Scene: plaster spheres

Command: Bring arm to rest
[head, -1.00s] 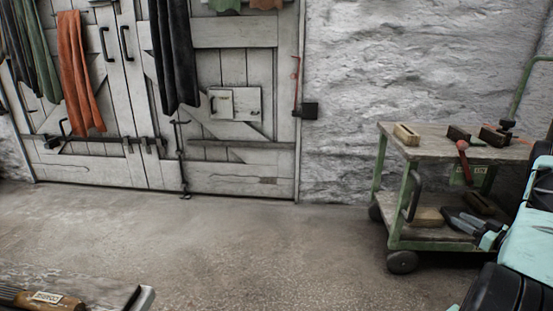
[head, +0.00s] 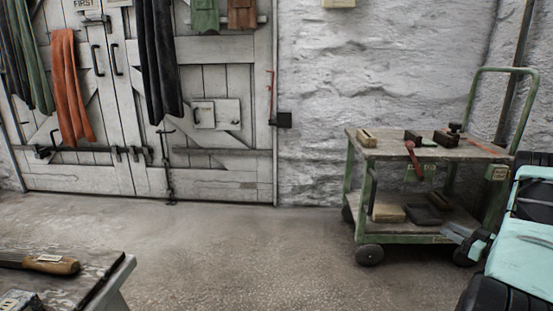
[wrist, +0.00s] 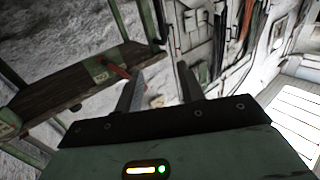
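My gripper (wrist: 158,76) shows in the wrist view with its two dark fingers apart and nothing between them. It is open and empty. My teal and black arm (head: 525,240) is at the right edge of the head view, beside the green trolley (head: 405,240).
The trolley carries several wooden blocks and tools, with a red-handled tool (head: 414,160) hanging over its front edge. A wooden bench (head: 95,265) with a wooden-handled tool (head: 50,264) is at lower left. Bare floor (head: 240,255) lies between. Wooden doors (head: 215,160) stand behind.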

